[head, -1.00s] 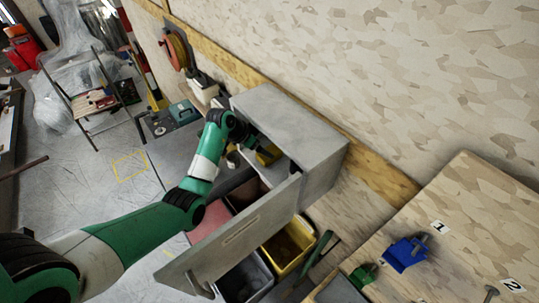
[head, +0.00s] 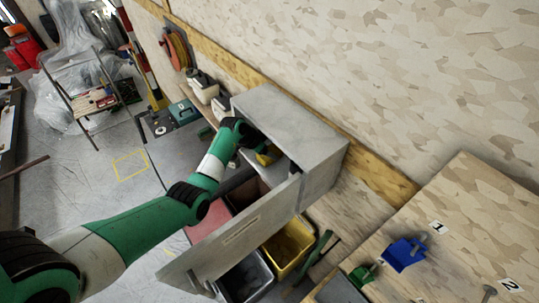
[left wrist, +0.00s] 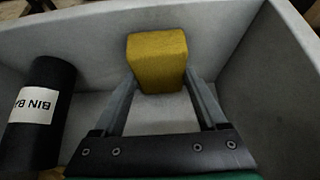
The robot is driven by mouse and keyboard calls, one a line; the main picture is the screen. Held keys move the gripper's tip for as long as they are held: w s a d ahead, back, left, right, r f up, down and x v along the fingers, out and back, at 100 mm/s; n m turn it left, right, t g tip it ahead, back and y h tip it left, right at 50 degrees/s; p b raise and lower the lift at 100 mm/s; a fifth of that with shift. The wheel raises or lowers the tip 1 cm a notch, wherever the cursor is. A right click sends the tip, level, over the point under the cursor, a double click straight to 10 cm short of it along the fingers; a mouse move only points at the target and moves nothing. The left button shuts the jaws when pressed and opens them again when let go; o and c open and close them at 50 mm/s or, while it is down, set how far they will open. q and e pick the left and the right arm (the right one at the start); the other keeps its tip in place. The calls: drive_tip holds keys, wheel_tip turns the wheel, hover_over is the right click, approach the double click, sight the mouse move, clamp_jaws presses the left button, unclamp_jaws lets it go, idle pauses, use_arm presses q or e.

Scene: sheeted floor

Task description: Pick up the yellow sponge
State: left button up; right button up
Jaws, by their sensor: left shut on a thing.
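The yellow sponge (left wrist: 158,58) is upright between the fingers of my left gripper (left wrist: 160,84) in the left wrist view. The gripper is shut on it, one finger on each side. They are inside the open grey cabinet (head: 290,125), above its pale floor. In the head view the sponge (head: 267,157) is a small yellow patch at the cabinet opening, partly hidden by my left gripper (head: 262,150). My right gripper is not in view.
A black roll (left wrist: 40,112) labelled as bin bags stands left of the sponge. The cabinet walls are close around. The open cabinet door (head: 230,235) sticks out at the front, above several bins, including a yellow bin (head: 287,250).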

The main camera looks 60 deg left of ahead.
use_arm(q)
drive_tip(key=c, duration=0.4)
drive_tip(key=shift+r, duration=0.7)
drive_tip(key=shift+s, duration=0.35)
drive_tip(key=s+d, duration=0.1)
drive_tip(key=s, duration=0.7)
drive_tip(key=s+d, duration=0.2)
drive_tip(key=s, duration=0.7)
drive_tip(key=shift+d+b, duration=0.25)
drive_tip(key=shift+b, duration=0.1)
